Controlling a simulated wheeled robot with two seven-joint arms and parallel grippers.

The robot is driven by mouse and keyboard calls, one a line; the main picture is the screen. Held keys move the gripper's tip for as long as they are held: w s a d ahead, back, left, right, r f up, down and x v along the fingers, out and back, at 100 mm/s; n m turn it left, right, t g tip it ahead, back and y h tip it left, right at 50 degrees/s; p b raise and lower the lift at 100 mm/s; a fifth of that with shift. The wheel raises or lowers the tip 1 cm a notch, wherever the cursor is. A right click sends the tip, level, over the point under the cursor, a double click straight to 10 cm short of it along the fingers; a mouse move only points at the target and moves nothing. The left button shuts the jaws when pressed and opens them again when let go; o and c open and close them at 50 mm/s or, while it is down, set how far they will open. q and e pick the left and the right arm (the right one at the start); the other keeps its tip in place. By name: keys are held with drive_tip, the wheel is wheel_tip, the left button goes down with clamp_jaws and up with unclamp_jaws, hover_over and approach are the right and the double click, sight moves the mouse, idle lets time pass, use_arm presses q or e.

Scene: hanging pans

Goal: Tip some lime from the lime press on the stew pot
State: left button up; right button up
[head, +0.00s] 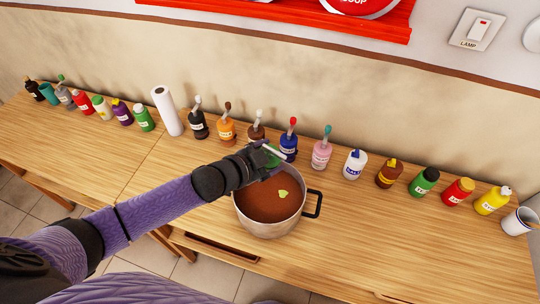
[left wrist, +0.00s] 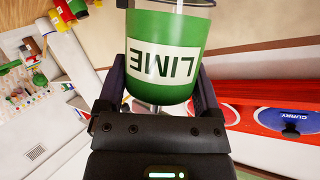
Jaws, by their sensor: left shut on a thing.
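The stew pot (head: 243,221) stands on the wooden counter, with brown stew inside and a dark handle at its right. A pale yellow-green patch (head: 283,194) lies on the stew. My left gripper (head: 268,157) is over the pot's far rim, shut on the lime press. In the left wrist view the lime press (left wrist: 183,82) is a green container with a white LIME label, held between the fingers. In the head view only a bit of its green (head: 273,158) shows past the gripper, so its tilt is hard to tell. My right gripper is not in view.
A row of labelled bottles stands along the back, including a blue one (head: 289,146) just behind the pot and a pink one (head: 321,154). A paper roll (head: 167,110) stands further left. A red shelf (head: 270,12) hangs above. The counter right of the pot is clear.

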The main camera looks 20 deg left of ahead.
use_arm(q)
drive_tip(key=shift+w+a+n, duration=0.15)
drive_tip(key=shift+a+n, duration=0.05)
drive_tip(key=shift+n, duration=0.1)
drive_tip(key=shift+w+a+n+h+b, duration=0.15)
drive_tip(key=shift+a+n+h+b, duration=0.15)
drive_tip(key=shift+h+b, duration=0.15)
drive_tip(key=shift+g, duration=0.3)
drive_tip(key=n+h+b, duration=0.1)
drive_tip(key=b, duration=0.1)
drive_tip(key=shift+w+a+f+b, duration=0.25)
drive_tip(key=shift+w+a+b, duration=0.05)
drive_tip(key=shift+a+b, duration=0.1)
drive_tip(key=shift+w+a+n+g+b, duration=0.1)
drive_tip(key=shift+n+g+b, duration=0.2)
drive_tip(key=shift+n, duration=0.1)
drive_tip(key=shift+r, duration=0.3)
